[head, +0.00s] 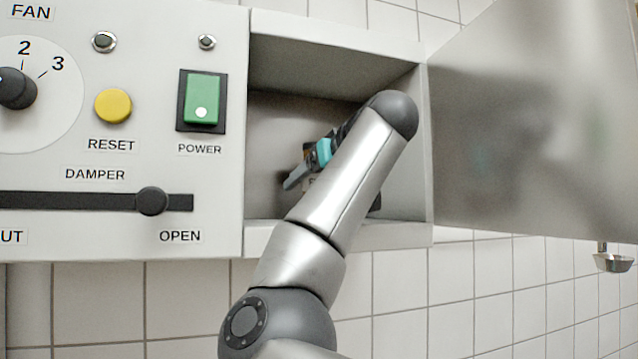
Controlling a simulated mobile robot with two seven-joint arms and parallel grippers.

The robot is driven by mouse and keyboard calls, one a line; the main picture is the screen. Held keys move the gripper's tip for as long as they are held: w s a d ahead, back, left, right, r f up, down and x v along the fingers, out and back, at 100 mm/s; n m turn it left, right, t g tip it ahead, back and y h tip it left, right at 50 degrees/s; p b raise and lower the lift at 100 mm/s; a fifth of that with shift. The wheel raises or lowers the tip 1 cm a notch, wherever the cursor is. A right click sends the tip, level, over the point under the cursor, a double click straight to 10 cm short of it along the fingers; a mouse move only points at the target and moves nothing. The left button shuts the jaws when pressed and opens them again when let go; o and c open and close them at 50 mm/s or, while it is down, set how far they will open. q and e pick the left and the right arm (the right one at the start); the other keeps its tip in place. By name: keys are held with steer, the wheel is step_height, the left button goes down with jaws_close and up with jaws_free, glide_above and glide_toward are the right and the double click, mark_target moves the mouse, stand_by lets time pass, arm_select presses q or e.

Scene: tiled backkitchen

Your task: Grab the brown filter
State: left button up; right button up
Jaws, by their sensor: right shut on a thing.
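My right arm reaches up from the bottom into an open wall compartment, and its forearm covers much of the opening. My right gripper (295,178) is inside, pointing left and down, with a grey finger and a teal part showing. My left gripper is not in view.
The compartment (335,52) has grey metal walls. Its door (530,120) stands open to the right. Left of it is a control panel (120,235) with a fan dial, yellow reset button (113,105), green power switch (202,98) and damper slider (152,201). White tiles lie behind.

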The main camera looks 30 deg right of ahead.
steer(key=shift+r, duration=0.1)
steer(key=c, duration=0.8)
steer(key=shift+s+r, duration=0.1)
